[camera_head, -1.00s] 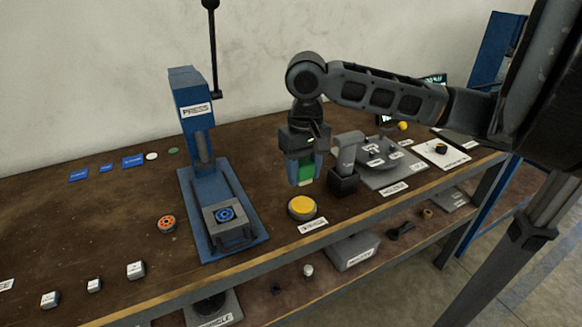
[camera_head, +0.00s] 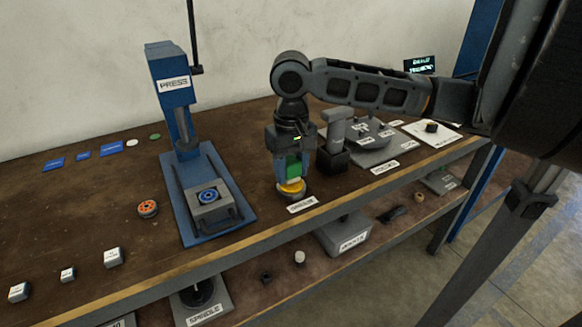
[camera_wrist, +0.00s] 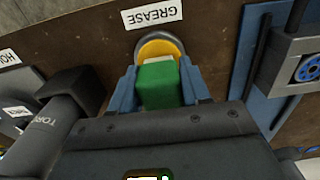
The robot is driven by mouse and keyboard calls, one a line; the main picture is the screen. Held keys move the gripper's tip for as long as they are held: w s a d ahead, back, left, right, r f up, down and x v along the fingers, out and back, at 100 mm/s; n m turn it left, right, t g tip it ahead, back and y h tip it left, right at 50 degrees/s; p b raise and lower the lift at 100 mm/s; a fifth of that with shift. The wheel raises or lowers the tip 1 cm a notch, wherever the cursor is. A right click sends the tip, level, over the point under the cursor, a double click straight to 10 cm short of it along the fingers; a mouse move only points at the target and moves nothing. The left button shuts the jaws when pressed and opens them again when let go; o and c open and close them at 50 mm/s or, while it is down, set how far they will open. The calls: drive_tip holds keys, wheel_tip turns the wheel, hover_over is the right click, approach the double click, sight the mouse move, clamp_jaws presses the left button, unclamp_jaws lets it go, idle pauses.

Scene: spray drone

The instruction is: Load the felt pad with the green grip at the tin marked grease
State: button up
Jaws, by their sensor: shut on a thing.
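My gripper (camera_head: 291,176) is shut on the green grip (camera_head: 293,168) of the felt pad and points down over the grease tin. In the wrist view the green grip (camera_wrist: 159,86) sits between the blue fingers. The tin (camera_head: 291,190), round with yellow grease inside, stands near the table's front edge behind a white label. In the wrist view the tin (camera_wrist: 160,42) shows its yellow surface just past the grip, and the label (camera_wrist: 152,14) reads GREASE. The pad's underside is hidden; I cannot tell whether it touches the grease.
The blue press (camera_head: 175,90) stands to the left, with a blue round part in its fixture. An orange round part (camera_head: 148,208) lies left of it. A dark torque tool (camera_head: 334,140) stands close on the gripper's right. The table's left middle is mostly clear.

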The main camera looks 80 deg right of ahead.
sight(292, 160)
drive_tip(key=shift+f, duration=0.65)
idle(2.2)
wheel_tip(292, 160, up, 7)
drive_tip(key=p, duration=0.6)
drive_tip(key=shift+r, duration=0.1)
idle(1.0)
